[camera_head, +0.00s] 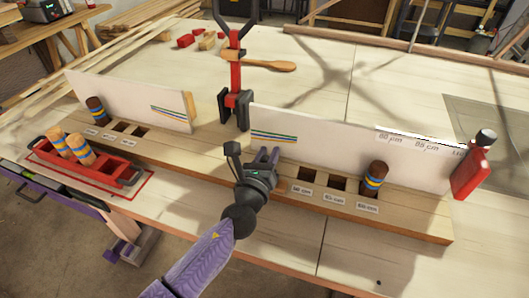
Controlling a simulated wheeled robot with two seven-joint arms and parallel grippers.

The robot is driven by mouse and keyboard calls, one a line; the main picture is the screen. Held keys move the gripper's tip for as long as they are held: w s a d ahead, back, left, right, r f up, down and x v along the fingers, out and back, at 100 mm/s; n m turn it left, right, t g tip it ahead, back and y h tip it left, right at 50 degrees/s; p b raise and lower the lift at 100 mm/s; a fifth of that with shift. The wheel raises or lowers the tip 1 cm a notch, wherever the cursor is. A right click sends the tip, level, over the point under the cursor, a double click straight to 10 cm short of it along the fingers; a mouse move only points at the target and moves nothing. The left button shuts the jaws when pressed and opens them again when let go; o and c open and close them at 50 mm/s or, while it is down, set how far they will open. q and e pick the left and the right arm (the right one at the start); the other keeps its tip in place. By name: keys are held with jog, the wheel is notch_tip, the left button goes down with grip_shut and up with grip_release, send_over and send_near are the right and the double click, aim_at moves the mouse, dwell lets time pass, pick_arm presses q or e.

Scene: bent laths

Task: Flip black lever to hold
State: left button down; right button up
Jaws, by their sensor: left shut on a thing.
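The top piece looks like the black lever, but I cannot tell for sure. My left gripper (269,155) is in front of the right board's left end, below and to the right of the clamp and apart from its top. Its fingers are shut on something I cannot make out. My right gripper is not in view.
A white board (330,140) stands behind a slotted wooden base (410,213) with a striped dowel (375,178). Another white board (140,98) is at left. A red tray (85,175) holds dowels. A red bottle (470,172) stands right.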

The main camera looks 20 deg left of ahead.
pick_arm(q)
jog(key=d+m, duration=0.1)
jog(key=m+p, duration=0.1)
jog(key=shift+d+r+m, duration=0.25)
jog(key=shift+d+m, duration=0.05)
jog(key=shift+d, duration=0.05)
jog(key=shift+d+m+p, duration=0.3)
jog(key=shift+d+m, duration=0.2)
jog(key=shift+m, duration=0.3)
jog(key=d+m, duration=0.1)
jog(key=m, duration=0.1)
jog(key=shift+s+d+f+m+p, duration=0.1)
jog(key=shift+d+f+m+p, duration=0.15)
jog(key=shift+d+m+p, duration=0.15)
jog(key=shift+d+f+m, duration=0.2)
jog(key=shift+d+m, duration=0.2)
jog(key=shift+m, duration=0.3)
jog(key=shift+c, duration=2.4)
grip_release()
jog(key=shift+s, duration=0.1)
